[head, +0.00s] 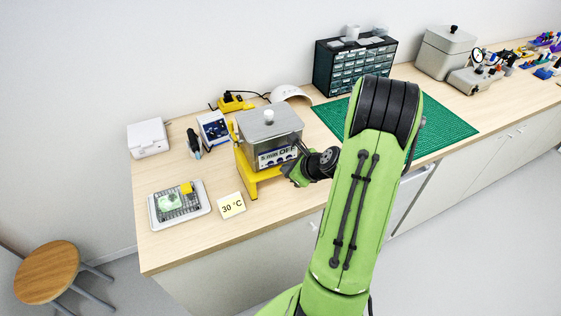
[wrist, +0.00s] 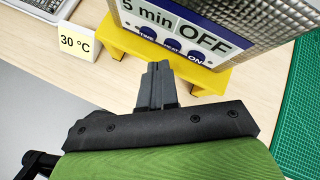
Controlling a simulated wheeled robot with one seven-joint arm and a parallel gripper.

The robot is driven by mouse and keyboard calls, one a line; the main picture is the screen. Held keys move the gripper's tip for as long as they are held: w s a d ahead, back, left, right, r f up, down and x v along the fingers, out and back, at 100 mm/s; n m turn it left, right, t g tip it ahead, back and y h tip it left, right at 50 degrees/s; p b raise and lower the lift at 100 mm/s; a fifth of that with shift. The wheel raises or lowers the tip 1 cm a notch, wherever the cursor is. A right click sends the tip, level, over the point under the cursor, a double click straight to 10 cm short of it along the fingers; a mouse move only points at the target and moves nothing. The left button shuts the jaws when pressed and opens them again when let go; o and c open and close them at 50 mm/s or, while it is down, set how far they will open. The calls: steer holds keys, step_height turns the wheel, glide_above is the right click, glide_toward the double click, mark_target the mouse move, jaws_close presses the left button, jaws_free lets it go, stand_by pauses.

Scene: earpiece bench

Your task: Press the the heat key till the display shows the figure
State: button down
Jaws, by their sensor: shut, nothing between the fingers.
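The metal bath (head: 270,135) stands on a yellow stand (head: 262,184). Its front panel reads "5 min" and "OFF" on the display (wrist: 190,22). Below it is a row of dark blue round keys labelled TIME, HEAT and ON. The heat key (wrist: 172,48) is the middle one. A card (wrist: 76,43) reading "30 °C" stands to the left; it also shows in the head view (head: 232,205). My gripper (wrist: 158,66) is shut and empty, its tips just below the keys in the wrist view. I cannot tell whether they touch the panel.
A tray (head: 180,208) with a rack lies at the front left of the bench. A small blue-fronted device (head: 214,130) and a white box (head: 148,138) stand behind it. A green mat (head: 440,130) lies to the right, with a drawer cabinet (head: 352,68) behind.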

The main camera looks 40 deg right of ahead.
steer(key=shift+s, duration=0.1)
steer(key=s, duration=0.1)
steer(key=s+a, duration=0.1)
steer(key=s, duration=0.1)
steer(key=s+b, duration=0.1)
steer(key=shift+s+a, duration=0.25)
steer(key=shift+s, duration=0.05)
stand_by(0.8)
steer(key=a+r+n+g, duration=0.2)
steer(key=a+r+n, duration=0.3)
steer(key=a+n, duration=0.35)
steer(key=a+r+n+g, duration=0.1)
steer(key=a+r+n, duration=0.4)
steer(key=a+n, duration=0.35)
steer(key=s+a+r+n, duration=0.3)
steer(key=s+n, duration=0.3)
steer(key=n, duration=0.1)
steer(key=s+a+r+n, duration=0.3)
steer(key=s+r+n, duration=0.1)
steer(key=s+n, duration=0.3)
steer(key=shift+s+n+g, duration=0.2)
steer(key=shift+n+g, duration=0.2)
